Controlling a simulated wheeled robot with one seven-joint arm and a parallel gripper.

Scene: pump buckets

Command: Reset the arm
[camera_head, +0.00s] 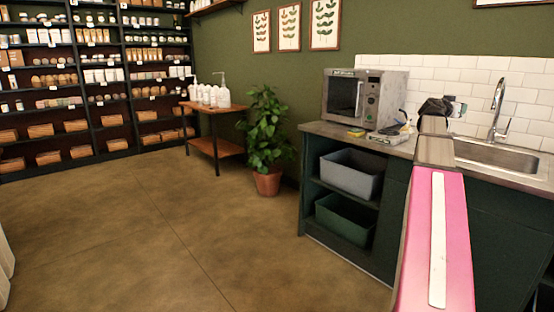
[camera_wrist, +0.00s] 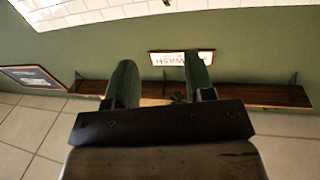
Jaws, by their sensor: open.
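My arm (camera_head: 437,235), pink with a white stripe, reaches forward from the lower right of the head view toward the counter. My gripper (camera_head: 442,106) is at its far end, small and dark, in front of the tiled wall and above the counter near the sink. In the wrist view my gripper (camera_wrist: 160,72) shows two green fingers set well apart. It is open with nothing between the fingers. Beyond them are a green wall and a wooden shelf (camera_wrist: 245,94) with a small sign (camera_wrist: 180,60).
The counter (camera_head: 330,131) holds a microwave (camera_head: 390,98) and a sink (camera_head: 500,156) with a tap. A grey bin (camera_head: 350,174) and a green bin (camera_head: 345,220) sit below. A potted plant (camera_head: 267,140) and a table with pump bottles (camera_head: 208,96) stand left. Floor is clear.

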